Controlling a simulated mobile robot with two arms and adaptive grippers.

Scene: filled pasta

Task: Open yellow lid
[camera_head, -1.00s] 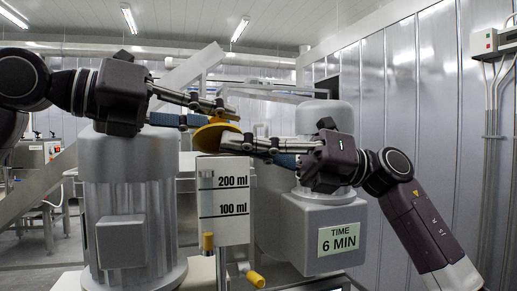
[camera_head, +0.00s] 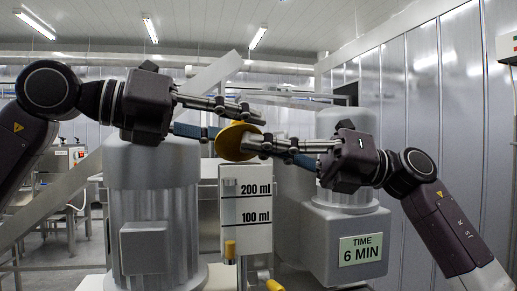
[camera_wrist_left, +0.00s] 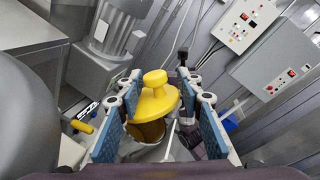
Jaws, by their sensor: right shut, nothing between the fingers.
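The yellow lid (camera_head: 233,142) is tilted above the white measuring container (camera_head: 246,232), which is marked 100 ml and 200 ml. In the left wrist view the lid (camera_wrist_left: 153,100) shows its round knob, with a dark amber area under its near edge. My left gripper (camera_head: 225,122) is open; in its wrist view its blue-padded fingers (camera_wrist_left: 163,95) stand apart on either side of the lid. My right gripper (camera_head: 255,145) is shut and empty, its fingertips at the lid's right side in the head view. I cannot tell whether they touch it.
A grey motor-like cylinder (camera_head: 155,205) stands left of the container. A grey machine with a "TIME 6 MIN" label (camera_head: 360,249) stands to the right. In the left wrist view a control box (camera_wrist_left: 245,25) is on the wall.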

